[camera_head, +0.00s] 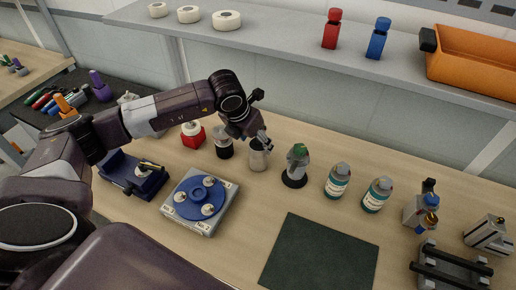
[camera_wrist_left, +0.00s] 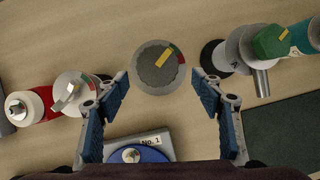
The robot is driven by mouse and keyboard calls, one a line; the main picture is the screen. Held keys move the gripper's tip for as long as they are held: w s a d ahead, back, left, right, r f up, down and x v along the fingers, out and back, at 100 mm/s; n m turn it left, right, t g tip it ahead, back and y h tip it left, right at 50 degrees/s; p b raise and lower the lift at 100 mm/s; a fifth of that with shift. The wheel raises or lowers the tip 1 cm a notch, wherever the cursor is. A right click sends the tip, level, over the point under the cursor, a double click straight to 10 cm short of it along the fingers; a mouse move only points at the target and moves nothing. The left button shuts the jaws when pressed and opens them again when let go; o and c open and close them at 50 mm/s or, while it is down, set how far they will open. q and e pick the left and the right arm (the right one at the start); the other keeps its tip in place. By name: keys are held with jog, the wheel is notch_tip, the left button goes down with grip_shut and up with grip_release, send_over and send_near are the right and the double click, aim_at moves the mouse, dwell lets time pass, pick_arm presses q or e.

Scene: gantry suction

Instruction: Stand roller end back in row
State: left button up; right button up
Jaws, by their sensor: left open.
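A grey cylinder (camera_head: 258,159), which may be the roller end, stands among other pieces in a row on the wooden bench. From above, in the left wrist view, the grey cylinder (camera_wrist_left: 143,70) shows a round dark top with a small yellow, green and red mark. My left gripper (camera_head: 258,138) is just above it in the head view. In the left wrist view my left gripper (camera_wrist_left: 163,105) is open, its blue-padded fingers spread wide and the cylinder's top ahead between them. I cannot tell any contact. My right gripper is not in view.
Left of the cylinder stand a black piece (camera_head: 224,150) and a red piece (camera_head: 193,138). To the right are a green-topped piece (camera_head: 298,160) and two bottles (camera_head: 337,182). Nearer are a blue round fixture (camera_head: 192,206) and a bare dark mat (camera_head: 320,255).

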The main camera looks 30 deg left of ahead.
pick_arm(q)
jog(key=b+v, duration=0.1)
jog(key=v, duration=0.6)
jog(key=shift+r, duration=0.15)
